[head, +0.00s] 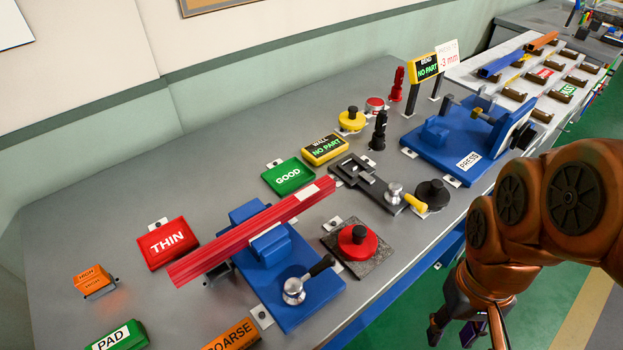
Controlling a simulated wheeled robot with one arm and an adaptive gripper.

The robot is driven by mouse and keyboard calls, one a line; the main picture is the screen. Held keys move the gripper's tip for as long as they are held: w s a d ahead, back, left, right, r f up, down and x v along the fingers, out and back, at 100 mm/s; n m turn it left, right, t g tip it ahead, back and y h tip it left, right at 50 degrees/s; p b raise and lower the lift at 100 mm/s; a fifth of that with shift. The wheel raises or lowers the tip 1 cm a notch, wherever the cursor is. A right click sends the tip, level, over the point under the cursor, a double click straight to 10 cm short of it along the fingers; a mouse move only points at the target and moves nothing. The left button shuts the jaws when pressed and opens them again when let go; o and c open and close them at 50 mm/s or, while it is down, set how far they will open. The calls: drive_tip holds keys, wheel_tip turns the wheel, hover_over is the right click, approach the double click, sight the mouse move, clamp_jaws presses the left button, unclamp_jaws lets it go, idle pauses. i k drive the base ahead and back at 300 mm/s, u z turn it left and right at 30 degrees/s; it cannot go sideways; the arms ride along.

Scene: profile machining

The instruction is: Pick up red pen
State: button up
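A red pen-like marker (397,84) stands upright toward the back of the grey bench, left of the yellow READ / NO PART sign. A similar black marker (378,131) stands nearer. My arm comes in from the right and bends down in front of the bench. My gripper (453,334) appears low at the bottom edge, beyond the bench front and well away from the red marker. Its fingers are small, dark and partly cut off, so I cannot tell whether they are open or shut.
A blue press fixture (447,147) stands right of the markers. A long red profile (250,232) lies across a blue clamp (302,262). A yellow-based black knob (352,119), a red button (375,104) and a WALL sign (325,149) are close by. The bench's back left is clear.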

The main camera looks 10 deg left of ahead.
sight(400, 73)
drive_tip(key=z, duration=1.45)
drive_tip(key=i, duration=1.6)
drive_tip(key=u, duration=4.05)
